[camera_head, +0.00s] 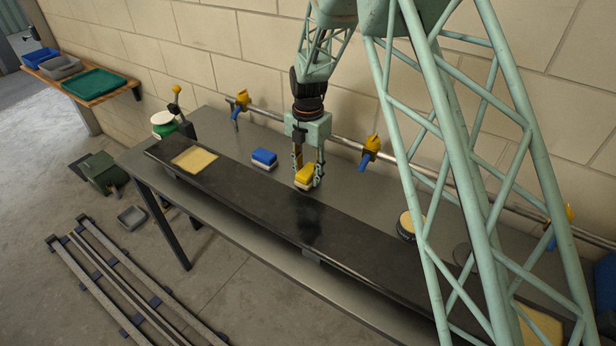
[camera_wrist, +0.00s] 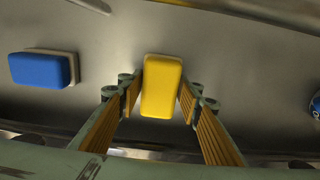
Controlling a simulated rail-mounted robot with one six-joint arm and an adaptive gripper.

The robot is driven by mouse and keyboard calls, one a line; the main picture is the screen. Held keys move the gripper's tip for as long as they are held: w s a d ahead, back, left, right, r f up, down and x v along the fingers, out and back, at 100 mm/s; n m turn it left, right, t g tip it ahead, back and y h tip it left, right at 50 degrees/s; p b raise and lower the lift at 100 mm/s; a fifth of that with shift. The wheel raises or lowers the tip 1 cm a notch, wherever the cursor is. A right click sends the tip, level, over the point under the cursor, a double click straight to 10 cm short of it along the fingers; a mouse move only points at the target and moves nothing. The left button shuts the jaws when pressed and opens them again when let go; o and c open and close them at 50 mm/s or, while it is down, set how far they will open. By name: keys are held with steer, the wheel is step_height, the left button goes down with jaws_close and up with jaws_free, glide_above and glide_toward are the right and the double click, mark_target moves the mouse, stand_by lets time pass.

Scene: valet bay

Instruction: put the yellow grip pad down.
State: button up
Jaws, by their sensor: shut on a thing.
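The yellow grip pad (camera_head: 304,175) has a yellow top and a pale underside. My gripper (camera_head: 307,168) is shut on it, with one finger on each side. In the wrist view the yellow pad (camera_wrist: 161,86) sits between the two fingertips (camera_wrist: 160,92), long side along the fingers. The head view shows the pad over the steel table (camera_head: 228,135), by the back edge of the black board. I cannot tell whether its underside touches the surface.
A blue pad (camera_head: 264,157) with a pale base lies left of my gripper; it also shows in the wrist view (camera_wrist: 42,69). A long black board (camera_head: 255,200) runs along the table front, with a pale yellow square (camera_head: 194,160) at its left. Yellow-and-blue taps (camera_head: 369,150) line a rear pipe.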

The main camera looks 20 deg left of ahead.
mark_target(308, 170)
steer(key=shift+f, duration=0.55)
steer(key=shift+f, duration=0.1)
steer(key=o, duration=1)
steer(key=shift+c, duration=0.2)
step_height(308, 170, up, 12)
steer(key=shift+r+p, duration=0.15)
steer(key=shift+p, duration=0.2)
stand_by(0.4)
